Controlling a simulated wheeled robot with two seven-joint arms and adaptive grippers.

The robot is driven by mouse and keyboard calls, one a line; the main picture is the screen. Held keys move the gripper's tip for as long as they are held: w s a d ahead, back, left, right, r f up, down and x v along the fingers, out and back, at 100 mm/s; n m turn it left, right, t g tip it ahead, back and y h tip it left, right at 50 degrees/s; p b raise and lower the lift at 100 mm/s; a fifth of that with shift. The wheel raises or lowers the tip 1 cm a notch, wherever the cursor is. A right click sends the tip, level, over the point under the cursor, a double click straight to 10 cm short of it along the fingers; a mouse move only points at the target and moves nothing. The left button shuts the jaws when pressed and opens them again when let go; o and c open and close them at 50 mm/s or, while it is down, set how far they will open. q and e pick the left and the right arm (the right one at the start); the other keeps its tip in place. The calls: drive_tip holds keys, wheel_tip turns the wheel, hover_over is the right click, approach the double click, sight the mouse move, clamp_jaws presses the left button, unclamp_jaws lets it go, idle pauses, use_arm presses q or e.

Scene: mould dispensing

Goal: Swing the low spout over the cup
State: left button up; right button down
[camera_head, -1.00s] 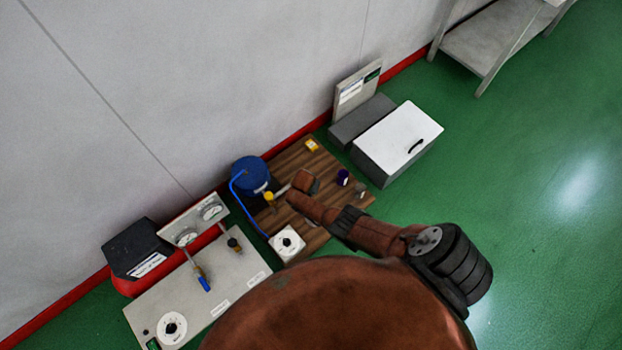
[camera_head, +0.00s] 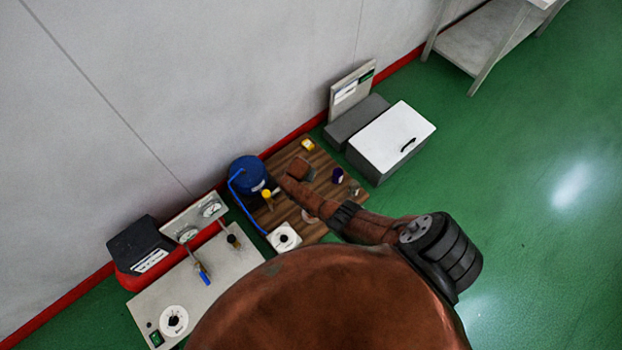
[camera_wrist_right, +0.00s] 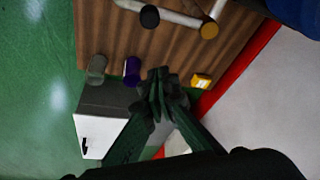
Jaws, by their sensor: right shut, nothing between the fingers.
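My right gripper (camera_wrist_right: 160,88) is shut and empty in the right wrist view. It is over the wooden board (camera_wrist_right: 90,25), near its edge. A purple cup (camera_wrist_right: 132,70) and a grey, glass-like cup (camera_wrist_right: 96,68) stand beside each other near the gripper. I cannot tell which spout is lower. My left gripper is out of view.
A blue drum (camera_head: 248,174) stands by the wall with a yellow-topped valve (camera_head: 267,193) beside it. A yellow block (camera_head: 307,144) lies on the board's far end. A white-lidded box (camera_head: 391,142) stands beyond. A grey panel with gauges (camera_head: 220,275) is at left.

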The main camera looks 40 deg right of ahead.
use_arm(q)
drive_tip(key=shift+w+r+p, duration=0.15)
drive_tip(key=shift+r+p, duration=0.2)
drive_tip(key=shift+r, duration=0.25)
use_arm(e)
drive_tip(key=shift+v, duration=0.9)
drive_tip(key=shift+s, duration=0.1)
drive_tip(key=s+f+n+g+y+p, duration=0.15)
drive_tip(key=s+f+n, duration=0.4)
drive_tip(key=s, duration=0.95)
drive_tip(key=s+f+n+p, duration=0.2)
drive_tip(key=s+f, duration=0.6)
drive_tip(key=s, duration=0.7)
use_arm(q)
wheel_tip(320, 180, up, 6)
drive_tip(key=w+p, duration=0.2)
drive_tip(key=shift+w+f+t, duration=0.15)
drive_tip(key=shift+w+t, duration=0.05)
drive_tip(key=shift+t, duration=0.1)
use_arm(e)
drive_tip(key=s+a+n, duration=0.2)
drive_tip(key=s, duration=1.2)
drive_tip(key=s+a+f+n+y, duration=0.1)
drive_tip(key=s+n, duration=0.2)
drive_tip(key=s, duration=1.1)
drive_tip(key=shift+s+a+f, duration=0.35)
drive_tip(key=shift+s, duration=0.05)
drive_tip(key=shift+y, duration=0.25)
